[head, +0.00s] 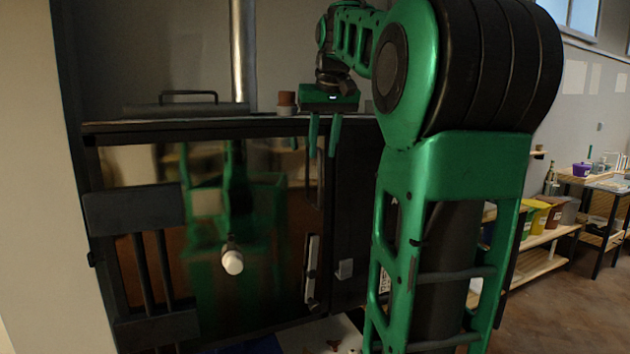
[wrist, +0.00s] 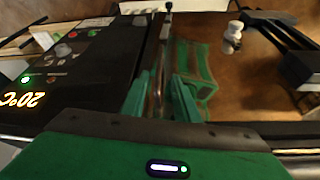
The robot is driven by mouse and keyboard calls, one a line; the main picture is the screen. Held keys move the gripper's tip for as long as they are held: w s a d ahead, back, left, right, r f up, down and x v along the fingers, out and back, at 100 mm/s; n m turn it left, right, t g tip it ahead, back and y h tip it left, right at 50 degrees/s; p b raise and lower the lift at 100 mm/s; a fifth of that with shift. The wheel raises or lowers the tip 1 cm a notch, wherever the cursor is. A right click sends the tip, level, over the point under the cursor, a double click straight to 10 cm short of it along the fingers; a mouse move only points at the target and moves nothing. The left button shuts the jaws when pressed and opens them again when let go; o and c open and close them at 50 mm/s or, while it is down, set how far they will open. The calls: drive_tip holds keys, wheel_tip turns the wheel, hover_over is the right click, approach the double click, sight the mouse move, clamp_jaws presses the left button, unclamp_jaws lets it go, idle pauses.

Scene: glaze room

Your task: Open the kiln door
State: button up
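The kiln door (head: 160,170) is a shiny brownish metal panel in a dark frame, and it looks closed. A white knob-like plug (head: 232,262) sticks out of it, and it also shows in the wrist view (wrist: 233,33). A slim upright handle bar (head: 315,185) is near the door's right edge. My gripper (head: 325,138) points down at the top right of the door, above most of that bar. In the wrist view its two green fingers are apart (wrist: 160,95), with the bar (wrist: 163,60) running between them. Whether either finger touches it is unclear.
Dark hinge plates (head: 133,208) are on the door's left. A latch-like plate (head: 312,270) is lower right. A control panel (wrist: 60,65) reading 20°C is beside the door. A small brown pot (head: 287,100) stands on the kiln top. Shelves (head: 545,255) stand at right; floor there is clear.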

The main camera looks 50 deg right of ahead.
sight(320, 172)
drive_tip(key=x, duration=0.9)
drive_tip(key=shift+w+d+f, duration=0.1)
drive_tip(key=shift+d+f, duration=0.05)
drive_tip(key=shift+f, duration=0.1)
drive_tip(key=shift+c, duration=0.3)
clamp_jaws()
